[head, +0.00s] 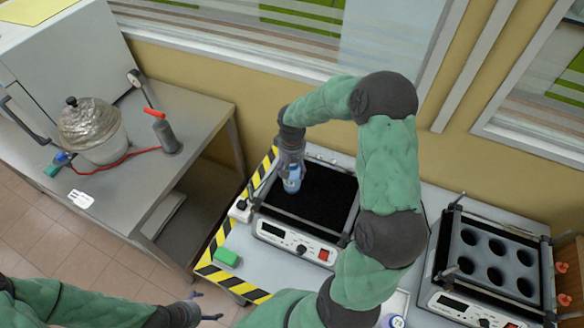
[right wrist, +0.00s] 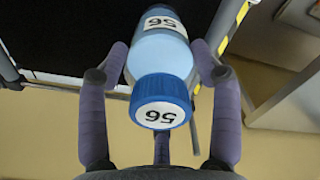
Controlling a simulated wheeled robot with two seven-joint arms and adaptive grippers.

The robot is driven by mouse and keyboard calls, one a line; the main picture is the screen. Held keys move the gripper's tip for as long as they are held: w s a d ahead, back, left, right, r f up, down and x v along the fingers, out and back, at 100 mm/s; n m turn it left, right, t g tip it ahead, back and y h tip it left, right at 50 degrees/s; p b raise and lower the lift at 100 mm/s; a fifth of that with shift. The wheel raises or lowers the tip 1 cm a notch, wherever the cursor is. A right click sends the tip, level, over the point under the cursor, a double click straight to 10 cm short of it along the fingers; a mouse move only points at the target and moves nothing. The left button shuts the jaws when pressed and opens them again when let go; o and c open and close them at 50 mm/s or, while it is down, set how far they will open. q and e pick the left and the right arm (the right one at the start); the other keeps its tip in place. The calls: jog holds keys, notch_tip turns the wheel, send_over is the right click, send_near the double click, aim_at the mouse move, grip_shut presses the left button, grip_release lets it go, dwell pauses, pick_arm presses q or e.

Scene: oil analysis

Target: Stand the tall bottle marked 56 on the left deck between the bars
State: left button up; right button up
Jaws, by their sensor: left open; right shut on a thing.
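The bottle marked 56 (head: 292,182) has a blue cap and a pale blue body. It is upright over the black left deck (head: 322,197), near that deck's left side. I cannot tell whether its base touches the deck. My right gripper (head: 291,165) is shut on it from above. In the right wrist view the bottle (right wrist: 161,68) is between the two fingers of the right gripper (right wrist: 160,85), with 56 on the cap and body. The bar (head: 330,162) at the deck's back shows. My left gripper (head: 205,307) is open and empty at the bottom left, away from the deck.
The right shaker (head: 490,262) has a plate with several round holes. Another bottle cap (head: 397,321) shows at the bottom, partly behind my arm. A glass desiccator (head: 92,132) stands on the left table.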

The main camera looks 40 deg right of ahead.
jog(key=o, duration=1.5)
jog(key=shift+f, duration=0.1)
notch_tip(320, 180, up, 12)
jog(key=shift+r+p, duration=0.2)
jog(key=shift+p, duration=0.45)
